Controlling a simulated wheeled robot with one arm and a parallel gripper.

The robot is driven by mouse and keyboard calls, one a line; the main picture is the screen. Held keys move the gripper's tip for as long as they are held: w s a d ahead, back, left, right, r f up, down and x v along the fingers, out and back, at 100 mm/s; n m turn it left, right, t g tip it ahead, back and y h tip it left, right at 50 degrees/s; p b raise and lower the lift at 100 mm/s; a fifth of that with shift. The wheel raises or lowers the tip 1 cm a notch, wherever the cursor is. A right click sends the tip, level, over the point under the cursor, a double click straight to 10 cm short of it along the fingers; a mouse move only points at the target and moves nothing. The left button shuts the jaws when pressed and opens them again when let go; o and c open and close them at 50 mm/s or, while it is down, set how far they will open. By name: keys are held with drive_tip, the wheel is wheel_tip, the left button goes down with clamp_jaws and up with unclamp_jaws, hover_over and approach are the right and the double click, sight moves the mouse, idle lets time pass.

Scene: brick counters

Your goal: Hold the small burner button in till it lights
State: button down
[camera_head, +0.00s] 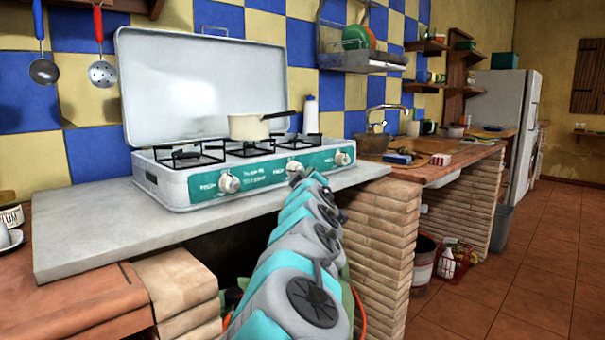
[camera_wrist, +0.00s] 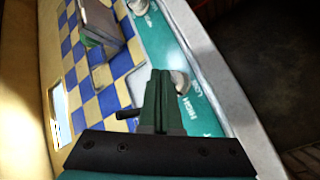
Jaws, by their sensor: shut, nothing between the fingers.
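A white gas stove with a teal front panel (camera_head: 263,175) stands on the grey counter, its lid raised. Three white knobs sit on the panel: a left knob (camera_head: 229,184), a middle knob (camera_head: 293,167) and a right knob (camera_head: 342,159). My gripper (camera_head: 297,179) is at the panel by the middle knob and partly covers it. In the wrist view my shut, empty fingers (camera_wrist: 161,78) are beside a white knob (camera_wrist: 179,82); I cannot tell whether they touch it. No flame shows. I cannot make out a separate small button.
A cream pan (camera_head: 248,127) sits on the stove, its handle pointing right. A white bottle (camera_head: 311,115) stands behind the stove. The brick pillar (camera_head: 380,245) is right of my arm. Open tiled floor (camera_head: 500,295) lies at the right.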

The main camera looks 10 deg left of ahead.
drive_tip(key=shift+w+a+b, duration=0.2)
drive_tip(key=shift+a+b, duration=0.15)
drive_tip(key=shift+a, duration=0.05)
idle(0.6)
drive_tip(key=shift+d, duration=0.1)
idle(1.6)
drive_tip(key=shift+s+d, duration=0.5)
drive_tip(key=shift+d, duration=0.1)
drive_tip(key=s+d, duration=0.1)
drive_tip(key=d, duration=0.1)
drive_tip(key=s+d+p, duration=0.1)
drive_tip(key=s+d, duration=0.1)
idle(0.5)
